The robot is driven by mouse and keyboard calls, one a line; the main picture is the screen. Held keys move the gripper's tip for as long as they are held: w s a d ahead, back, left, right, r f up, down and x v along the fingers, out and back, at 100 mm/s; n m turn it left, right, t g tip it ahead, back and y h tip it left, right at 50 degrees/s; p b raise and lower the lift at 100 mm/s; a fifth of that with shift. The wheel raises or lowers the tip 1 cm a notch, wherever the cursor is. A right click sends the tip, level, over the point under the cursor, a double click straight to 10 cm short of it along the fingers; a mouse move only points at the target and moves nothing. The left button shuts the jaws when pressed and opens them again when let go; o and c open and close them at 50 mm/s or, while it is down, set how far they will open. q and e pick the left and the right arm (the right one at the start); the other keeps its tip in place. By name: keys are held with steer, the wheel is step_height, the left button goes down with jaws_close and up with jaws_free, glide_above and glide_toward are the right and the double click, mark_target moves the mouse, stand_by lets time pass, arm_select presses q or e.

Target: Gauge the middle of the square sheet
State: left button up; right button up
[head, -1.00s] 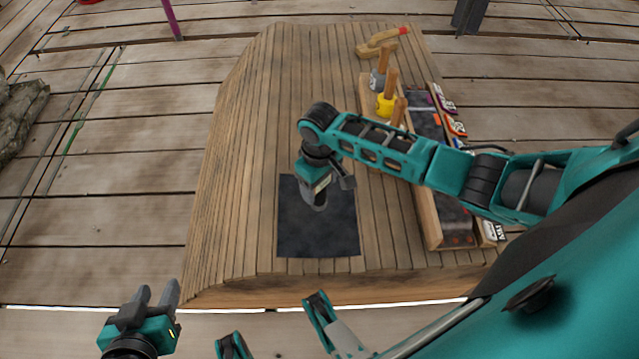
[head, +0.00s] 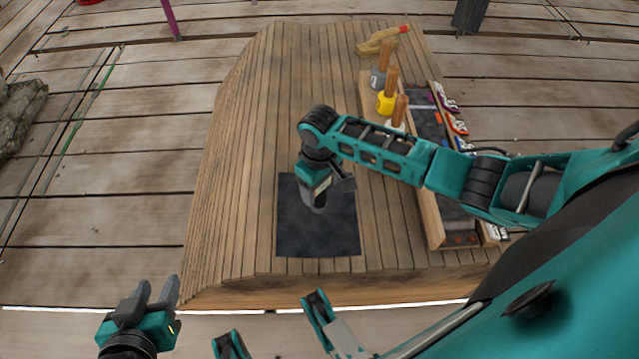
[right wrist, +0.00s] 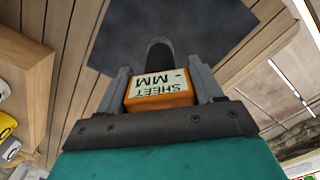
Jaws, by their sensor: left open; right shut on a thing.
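The square sheet (head: 300,235) is dark grey and lies flat on the slatted wooden table; in the right wrist view it shows at the top (right wrist: 200,30). My right gripper (head: 314,200) is over the sheet's upper part. In the right wrist view its fingers (right wrist: 163,82) are shut on an orange gauge (right wrist: 160,98) with a pale label reading "SHEET MM". A dark rounded tip sticks out beyond the gauge towards the sheet. I cannot tell whether it touches the sheet. My left gripper (head: 158,294) is open and empty, off the table's front left corner.
A wooden rack (head: 428,215) at the table's right holds several wooden-handled tools, one with a yellow collar (head: 386,102), and dark trays with labels. The table's left side (head: 240,150) is clear.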

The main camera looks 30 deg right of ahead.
steer(key=shift+f+b, duration=0.6)
steer(key=shift+f, duration=0.75)
steer(key=shift+s+f+p, duration=0.1)
steer(key=shift+p, duration=0.3)
stand_by(1.5)
step_height(320, 180, up, 5)
steer(key=p, duration=0.6)
stand_by(1.5)
